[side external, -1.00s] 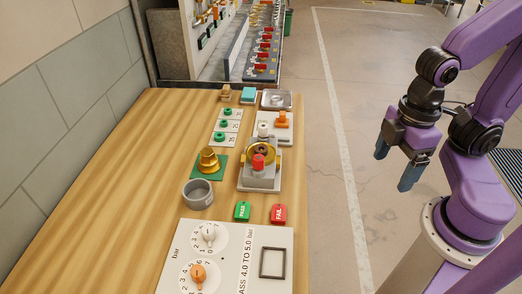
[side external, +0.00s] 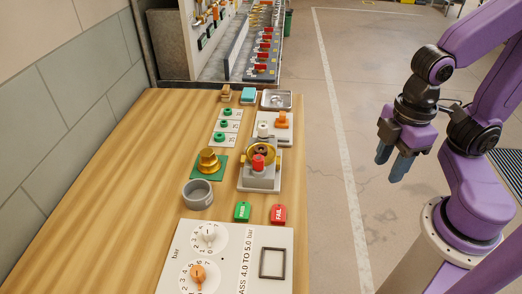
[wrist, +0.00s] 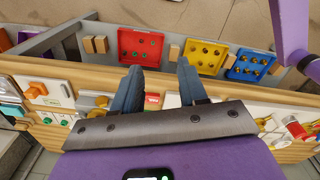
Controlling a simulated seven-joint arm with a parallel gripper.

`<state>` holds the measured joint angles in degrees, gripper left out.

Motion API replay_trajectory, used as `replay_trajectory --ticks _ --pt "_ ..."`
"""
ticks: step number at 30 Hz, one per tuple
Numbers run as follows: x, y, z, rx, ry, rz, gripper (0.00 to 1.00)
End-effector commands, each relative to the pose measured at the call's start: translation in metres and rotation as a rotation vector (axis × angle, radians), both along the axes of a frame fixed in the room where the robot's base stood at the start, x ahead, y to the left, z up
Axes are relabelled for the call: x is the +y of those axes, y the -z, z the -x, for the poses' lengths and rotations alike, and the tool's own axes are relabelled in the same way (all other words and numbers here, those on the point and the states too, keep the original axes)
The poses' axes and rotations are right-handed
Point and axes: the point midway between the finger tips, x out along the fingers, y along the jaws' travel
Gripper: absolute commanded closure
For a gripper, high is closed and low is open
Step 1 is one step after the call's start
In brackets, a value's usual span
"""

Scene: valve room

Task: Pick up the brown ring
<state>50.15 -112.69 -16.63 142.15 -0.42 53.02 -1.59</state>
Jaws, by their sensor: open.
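A brownish-gold ring-like part (side external: 262,153) sits on the grey valve fixture (side external: 260,183) on the wooden bench, behind a red cap (side external: 257,163). I cannot tell for sure that it is the brown ring, and no other clear brown ring shows. My gripper (side external: 391,163) is open and empty, pointing down, off to the right of the bench and well apart from the fixture. In the wrist view my gripper (wrist: 158,66) shows two blue-grey fingers spread apart with nothing between them.
A gold stepped part (side external: 208,160) on a green mat, a grey cup (side external: 198,194), green and red tags and a gauge panel (side external: 228,262) share the bench. A metal tray (side external: 277,100) is at the far end. The wrist view shows red (wrist: 142,46), yellow and blue trays.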

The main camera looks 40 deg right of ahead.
Motion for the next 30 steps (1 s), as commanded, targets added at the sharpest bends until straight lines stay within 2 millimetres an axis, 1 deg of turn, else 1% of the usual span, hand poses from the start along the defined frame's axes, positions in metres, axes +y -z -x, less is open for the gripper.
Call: replay_trajectory --ticks 2,5,12,21,25,27,30 --pt "0.01 -0.005 -0.013 -0.011 -0.049 0.013 0.58" --pt "0.028 -0.013 -0.039 -0.027 -0.148 0.046 0.58" --pt "0.075 -0.034 -0.111 -0.062 -0.426 0.155 0.58" --pt "0.127 -0.055 -0.194 -0.056 -0.744 0.314 0.58" --pt "0.142 -0.062 -0.222 -0.038 -0.85 0.374 0.58" --pt "0.147 -0.065 -0.232 -0.028 -0.893 0.399 0.58" --pt "0.152 -0.067 -0.242 -0.017 -0.934 0.422 0.58"
